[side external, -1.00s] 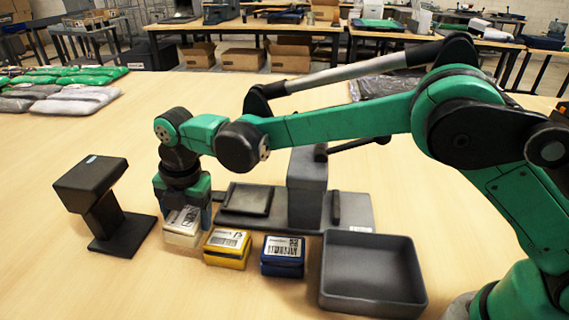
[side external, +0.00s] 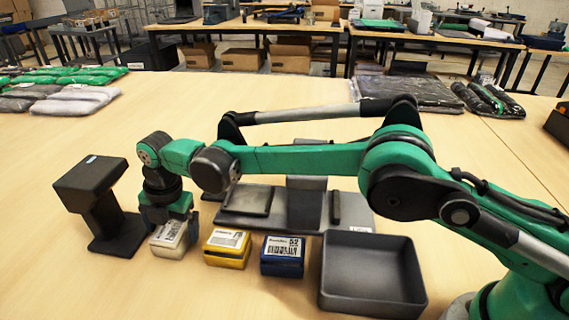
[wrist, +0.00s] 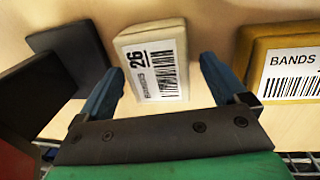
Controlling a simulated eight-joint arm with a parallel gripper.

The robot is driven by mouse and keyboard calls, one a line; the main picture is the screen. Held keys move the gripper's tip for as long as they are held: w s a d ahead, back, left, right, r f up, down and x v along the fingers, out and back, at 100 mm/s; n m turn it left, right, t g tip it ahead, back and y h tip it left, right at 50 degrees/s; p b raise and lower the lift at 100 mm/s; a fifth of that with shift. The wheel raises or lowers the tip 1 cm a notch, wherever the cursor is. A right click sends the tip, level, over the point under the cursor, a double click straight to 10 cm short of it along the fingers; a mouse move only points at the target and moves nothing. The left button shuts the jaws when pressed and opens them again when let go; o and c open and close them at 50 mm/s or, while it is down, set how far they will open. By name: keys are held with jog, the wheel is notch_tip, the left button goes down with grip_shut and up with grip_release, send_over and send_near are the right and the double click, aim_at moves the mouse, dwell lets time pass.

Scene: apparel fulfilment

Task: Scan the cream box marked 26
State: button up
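The cream box (side external: 172,240) stands on the table just right of the scanner's base, with its white label facing up. In the wrist view the cream box (wrist: 130,45) shows its label with 26 and a barcode. It sits slightly turned, ahead of and between the spread fingers. My gripper (side external: 166,216) is close behind the box in the side view, with fingers partly hidden. In the wrist view my gripper (wrist: 160,72) is open; contact with the box cannot be told. The dark scanner (side external: 92,185) stands left of the box; its base (wrist: 72,58) also shows in the wrist view.
A yellow box (side external: 227,250) and a blue box (side external: 282,258) stand in a row to the right. A grey empty tray (side external: 372,303) is right of them. A grey fixture (side external: 290,212) lies behind the boxes. The table front left is clear.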

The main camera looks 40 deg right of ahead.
aim_at(194, 246)
jog(key=shift+r, duration=0.1)
jog(key=shift+s+d+r, duration=0.15)
jog(key=shift+s+r, duration=0.05)
jog(key=shift+r, duration=1.15)
jog(key=shift+s+d+r, duration=0.1)
jog(key=shift+s+r, duration=0.05)
jog(key=shift+r, duration=1.2)
jog(key=shift+c, duration=0.8)
jog(key=shift+s+d+r, duration=0.2)
jog(key=shift+d, duration=0.05)
jog(key=c, duration=0.4)
jog(key=shift+s+d+r+g+h, duration=0.25)
jog(key=shift+s+d+r+g, duration=0.1)
jog(key=shift+s+d, duration=0.2)
jog(key=shift+s+d+r+g+h, duration=0.3)
jog(key=shift+s+d, duration=0.1)
jog(key=shift+d, duration=0.1)
jog(key=c, duration=0.7)
jog(key=shift+s+d, duration=0.2)
grip_shut()
jog(key=shift+f, duration=4.35)
jog(key=shift+w+a, duration=0.6)
jog(key=shift+r, duration=0.1)
